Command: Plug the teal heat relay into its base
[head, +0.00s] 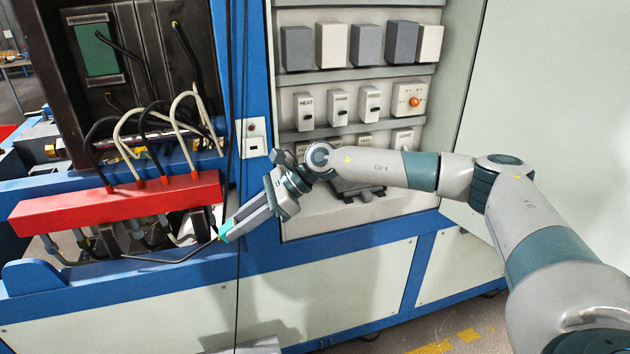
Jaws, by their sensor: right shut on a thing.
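My right gripper (232,226) is in the middle of the head view, left of the open cabinet and in front of the blue machine frame. Its fingers point down and left and are shut on the teal heat relay (224,234), of which only a small end shows at the fingertips. The relay is held in the air, apart from the cabinet. I cannot pick out its base; my right arm hides part of the lower rows. My left gripper is not in view.
The cabinet has a top row of grey and cream blocks (331,45) and a row of labelled switches (338,107) below. A dark piece (358,191) is partly behind my arm. A red bar with cables (110,204) stands left of my gripper. Thin black cables hang close by.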

